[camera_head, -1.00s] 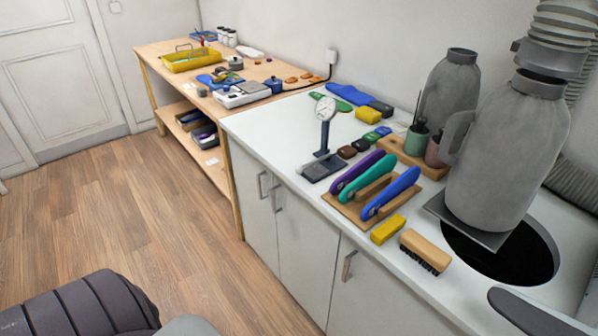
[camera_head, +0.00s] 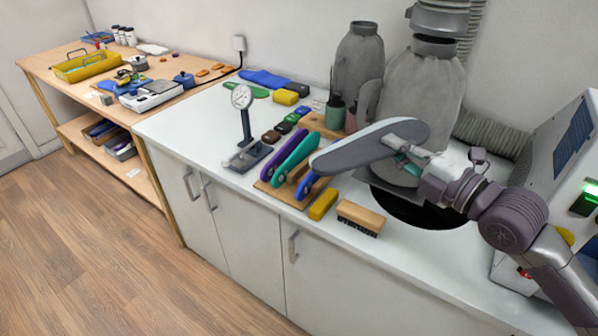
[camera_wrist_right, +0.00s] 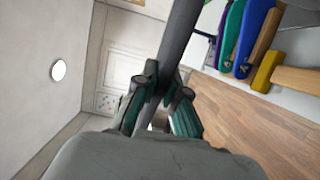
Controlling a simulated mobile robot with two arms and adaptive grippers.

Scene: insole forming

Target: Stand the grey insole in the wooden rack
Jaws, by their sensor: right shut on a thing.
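The grey insole (camera_head: 365,150) is a long, flat, rounded piece in the head view. It is held up above the counter, in front of the grey canisters. My right gripper (camera_head: 403,150) is shut on its right part. In the right wrist view the insole (camera_wrist_right: 181,35) appears nearly edge-on between the fingers (camera_wrist_right: 162,92). The wooden rack (camera_head: 290,201) is on the counter, lower left of the insole. Purple (camera_head: 284,154), teal (camera_head: 296,158) and blue (camera_head: 306,187) insoles stand in it. The grey insole partly covers the blue one and the rack's right side. My left gripper is out of view.
A yellow block (camera_head: 323,204) and a brush (camera_head: 360,217) lie right of the rack. A dial gauge (camera_head: 243,120) stands left of it. Large grey canisters (camera_head: 432,85) stand behind, by a dark round opening (camera_head: 400,212). A grey machine (camera_head: 550,165) stands at right.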

